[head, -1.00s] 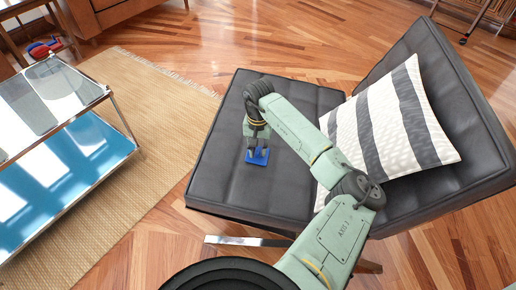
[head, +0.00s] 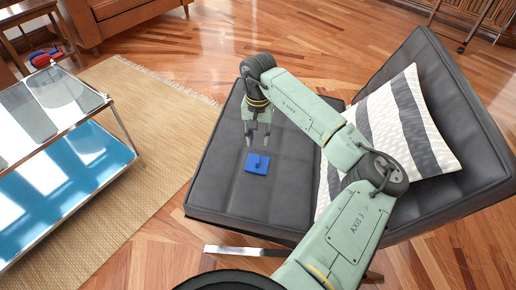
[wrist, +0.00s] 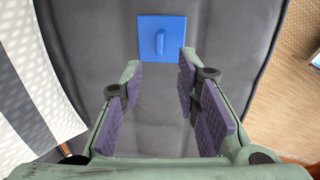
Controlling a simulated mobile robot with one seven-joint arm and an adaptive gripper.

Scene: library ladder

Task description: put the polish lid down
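The polish lid is a blue square plate (head: 257,168) with a small raised blue handle. It lies flat on the dark grey seat cushion (head: 220,180) of the chair, handle up. It also shows whole at the top middle of the wrist view (wrist: 175,22). My gripper (head: 258,138) is above the seat, apart from the lid and on its far side in the head view. In the wrist view its two purple-padded fingers (wrist: 160,72) are spread wide with nothing between them but the cushion behind.
A striped grey and white pillow (head: 398,130) leans on the chair's backrest (head: 455,110), beside my arm. A chrome and glass table (head: 70,110) stands on a woven rug (head: 165,140) at the left. The seat around the lid is clear.

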